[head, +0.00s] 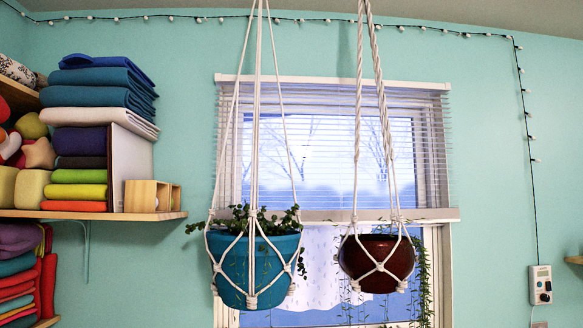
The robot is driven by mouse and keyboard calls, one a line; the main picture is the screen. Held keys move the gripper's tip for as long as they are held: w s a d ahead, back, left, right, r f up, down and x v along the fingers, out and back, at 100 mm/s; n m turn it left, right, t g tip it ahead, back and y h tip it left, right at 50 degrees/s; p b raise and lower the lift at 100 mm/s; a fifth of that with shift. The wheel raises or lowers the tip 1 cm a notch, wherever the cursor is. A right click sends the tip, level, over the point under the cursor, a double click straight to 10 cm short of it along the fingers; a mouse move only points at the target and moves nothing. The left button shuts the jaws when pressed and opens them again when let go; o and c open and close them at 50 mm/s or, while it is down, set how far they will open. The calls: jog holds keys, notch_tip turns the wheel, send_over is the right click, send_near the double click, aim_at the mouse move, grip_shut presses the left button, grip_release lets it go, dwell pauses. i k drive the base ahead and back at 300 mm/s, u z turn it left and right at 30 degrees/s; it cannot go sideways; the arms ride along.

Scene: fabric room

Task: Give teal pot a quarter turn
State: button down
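The teal pot (236,268) hangs at the centre left of the head view in a white rope hanger (254,170). A leafy green plant (270,222) grows over its rim. The ropes cross its front and meet in knots around it. It hangs in front of the window, upright. My gripper is not in the head view.
A brown pot (376,256) with a trailing plant hangs to the right in its own rope hanger, with a gap between the pots. A shelf (95,214) of folded fabrics juts out at the left. Behind is a window with blinds (325,150); a control box (541,285) is on the right wall.

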aim_at(253, 261)
jog(key=z, duration=0.05)
jog(key=i, duration=0.95)
jog(key=u, duration=0.1)
